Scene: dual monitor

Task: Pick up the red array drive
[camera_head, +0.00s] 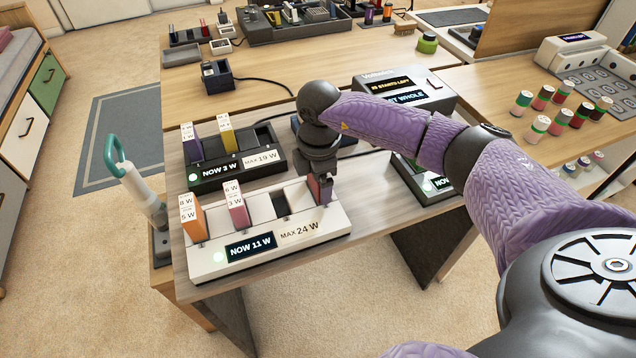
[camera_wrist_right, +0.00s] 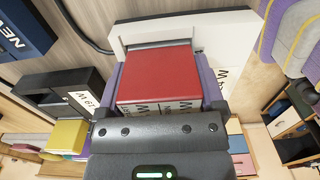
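The red drive (camera_wrist_right: 157,72) is between the two fingers of my right gripper (camera_wrist_right: 160,88) in the wrist view, with both fingers against its sides. A white label strip shows on its near edge. In the head view my right gripper (camera_head: 322,178) points down at the right end of the white dock (camera_head: 330,217), and only a small part of the drive (camera_head: 326,192) shows below it. I cannot tell how far the drive sits in its slot. My left gripper is not in view.
The white dock reads NOW 11 W and holds an orange drive (camera_head: 192,217) and a pink drive (camera_head: 237,207), with an empty slot beside them. Behind it, the black dock (camera_head: 238,172) holds purple and yellow drives. A grey console (camera_head: 440,95) stands behind my right arm.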

